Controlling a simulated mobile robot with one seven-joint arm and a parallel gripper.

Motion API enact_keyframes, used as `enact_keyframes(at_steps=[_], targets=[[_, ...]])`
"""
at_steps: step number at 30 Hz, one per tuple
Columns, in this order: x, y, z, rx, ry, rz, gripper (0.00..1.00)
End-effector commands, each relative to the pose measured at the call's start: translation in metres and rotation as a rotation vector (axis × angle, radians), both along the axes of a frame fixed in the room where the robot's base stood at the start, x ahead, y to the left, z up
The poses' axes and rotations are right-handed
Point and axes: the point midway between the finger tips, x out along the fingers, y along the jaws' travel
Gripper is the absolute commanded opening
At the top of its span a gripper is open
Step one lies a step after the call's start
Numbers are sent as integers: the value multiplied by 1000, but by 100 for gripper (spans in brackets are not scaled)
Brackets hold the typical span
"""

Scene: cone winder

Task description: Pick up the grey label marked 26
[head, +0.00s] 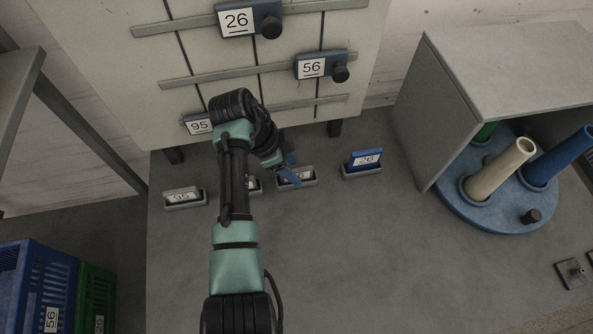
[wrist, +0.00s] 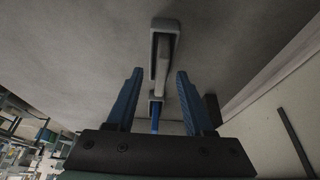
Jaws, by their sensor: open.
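A grey holder (head: 297,182) stands on the table below my gripper, with a pale grey label (head: 300,174) in it whose number I cannot read. My gripper (head: 288,170) is at this holder and partly covers it. In the wrist view the blue fingers are open and empty, one on each side of the narrow pale label (wrist: 161,66) in its holder (wrist: 164,25). I cannot tell how far above the label they are. Another holder (head: 256,186) is mostly hidden behind my arm. A blue label marked 26 (head: 366,158) stands in a holder to the right.
A grey label marked 95 (head: 181,196) is in a holder at the left. The board (head: 120,60) behind carries labels 26 (head: 236,20), 56 (head: 311,67) and 95 (head: 198,125). A blue turntable (head: 490,216) with cones is at the right.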

Motion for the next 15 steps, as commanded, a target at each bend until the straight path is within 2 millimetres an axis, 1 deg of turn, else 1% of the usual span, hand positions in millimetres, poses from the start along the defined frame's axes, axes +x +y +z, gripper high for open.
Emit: enact_keyframes(at_steps=[1, 4, 11, 14, 15], targets=[[0, -3, -6, 0, 2, -1, 52], [1, -5, -13, 0, 0, -1, 52], [2, -6, -14, 0, -1, -1, 52], [2, -6, -14, 0, -1, -1, 36], [2, -6, -14, 0, -1, -1, 29]])
